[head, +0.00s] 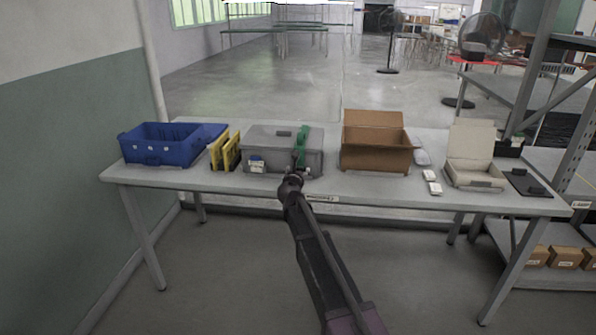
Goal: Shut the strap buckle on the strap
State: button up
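A grey lidded case (262,157) stands on the table, left of its middle. A green strap (302,138) runs over the right part of the case's lid and down toward its front. My gripper (298,167) is at the front of the case, at the lower end of the visible strap. The gripper and arm cover this spot, so I cannot make out the strap buckle or whether it is shut. The fingers are too small and dark to tell whether they are open or touch the strap.
The grey table (375,185) holds a blue crate (160,156), yellow frame-like pieces (217,153), an open cardboard box (376,156), an open pale box (474,178), small white items (433,187) and a dark flat tray (524,182). The table's front strip is mostly clear.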

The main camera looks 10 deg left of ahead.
jog(key=shift+s+f+t+b, duration=0.3)
jog(key=shift+t+b, duration=0.4)
jog(key=shift+b, duration=0.75)
jog(key=s, duration=1.4)
jog(key=s+d+f+n+g+y+b, duration=0.1)
jog(key=s+d+f+n+g+y, duration=0.1)
jog(key=n, duration=0.7)
jog(key=s+d+f+n+g+y+b, duration=0.1)
jog(key=s+d+f+n+g+y, duration=0.2)
jog(key=f+n, duration=0.4)
jog(key=s+d+f+n+g+y+b, duration=0.1)
jog(key=s+d+f+n+g+y, duration=0.1)
jog(key=n, duration=1)
jog(key=shift+s+d+f+n+g+b, duration=0.3)
jog(key=shift+s+d+f+g, duration=0.3)
jog(key=shift+s+f+g, duration=0.9)
jog(key=shift+s+a+f+t+y, duration=0.1)
jog(key=shift+t+y, duration=0.2)
